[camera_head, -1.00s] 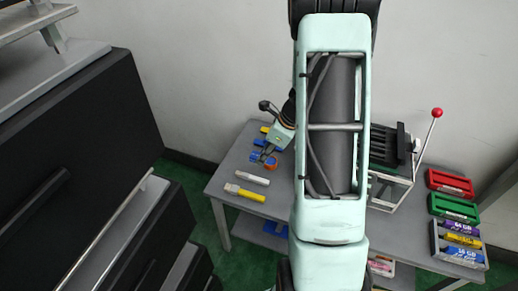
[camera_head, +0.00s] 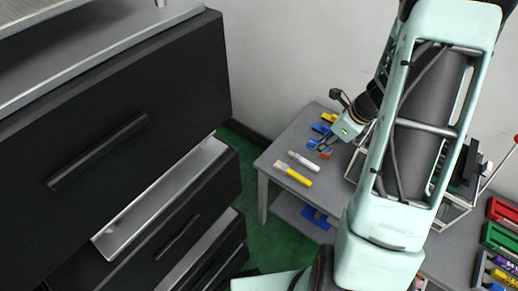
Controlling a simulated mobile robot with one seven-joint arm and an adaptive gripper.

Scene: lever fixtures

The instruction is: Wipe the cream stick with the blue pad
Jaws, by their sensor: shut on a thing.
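The cream stick (camera_head: 304,161) lies on the grey table, near its left edge, in the head view. My gripper (camera_head: 321,145) is above the table just beyond and to the right of the stick, apart from it in the picture. It is shut on a small blue thing (camera_head: 312,144), which looks like the blue pad. The fingers partly cover it, and its height above the table is hard to tell.
A yellow stick (camera_head: 297,175) lies in front of the cream one. An orange piece (camera_head: 325,154) is beside my fingers; another blue piece (camera_head: 320,128) and a yellow piece (camera_head: 329,117) lie behind. Black drawers (camera_head: 120,130) stand left; red (camera_head: 505,212) and green (camera_head: 500,238) trays are right.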

